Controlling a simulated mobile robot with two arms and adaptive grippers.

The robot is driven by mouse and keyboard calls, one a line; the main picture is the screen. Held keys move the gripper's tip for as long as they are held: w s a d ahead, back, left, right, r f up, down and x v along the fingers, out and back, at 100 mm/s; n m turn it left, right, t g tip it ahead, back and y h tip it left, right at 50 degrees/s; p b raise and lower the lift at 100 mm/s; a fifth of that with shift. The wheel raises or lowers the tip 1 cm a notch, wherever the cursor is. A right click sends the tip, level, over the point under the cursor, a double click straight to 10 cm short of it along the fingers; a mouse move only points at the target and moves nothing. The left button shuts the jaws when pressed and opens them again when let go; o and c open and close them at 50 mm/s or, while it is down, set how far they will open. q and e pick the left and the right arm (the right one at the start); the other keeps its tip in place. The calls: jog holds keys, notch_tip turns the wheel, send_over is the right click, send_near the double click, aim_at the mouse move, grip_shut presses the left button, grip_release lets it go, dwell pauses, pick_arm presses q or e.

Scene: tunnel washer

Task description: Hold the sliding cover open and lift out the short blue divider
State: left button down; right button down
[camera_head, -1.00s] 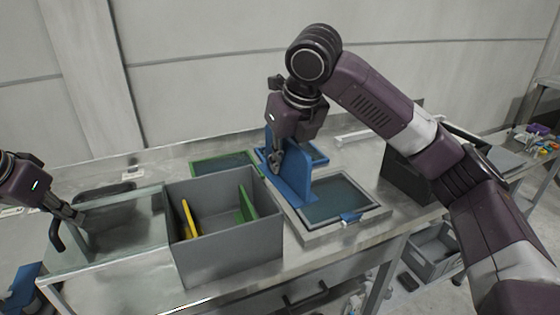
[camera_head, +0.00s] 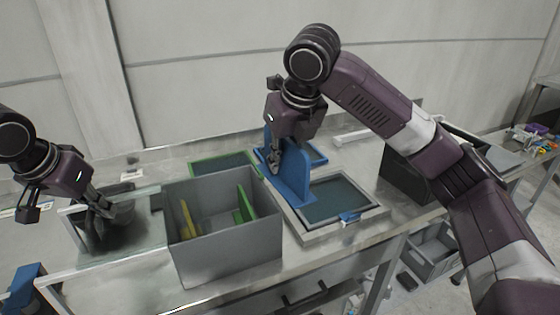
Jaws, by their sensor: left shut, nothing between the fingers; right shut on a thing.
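The blue divider (camera_head: 297,180) stands upright among the framed panels right of the grey box. My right gripper (camera_head: 274,166) is shut on its upper left part; I cannot tell whether its lower edge touches the bench. The open grey box (camera_head: 228,248) holds a yellow divider (camera_head: 189,222) and a green divider (camera_head: 245,203). The clear sliding cover (camera_head: 138,247) lies left of the box, clear of its opening. My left gripper (camera_head: 103,212) is shut and empty over the cover; the black handle is hard to make out behind or below the fingers.
A grey-framed dark panel (camera_head: 345,198) with a blue clip lies to the right of the divider. A green-framed panel (camera_head: 222,163) lies behind the grey box. A dark bin (camera_head: 400,180) stands at the right of the bench. The bench front edge is close to the box.

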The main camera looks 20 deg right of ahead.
pick_arm(q)
jog(key=shift+d, duration=3.45)
jog(key=shift+d, duration=3.5)
jog(key=shift+d, duration=1.95)
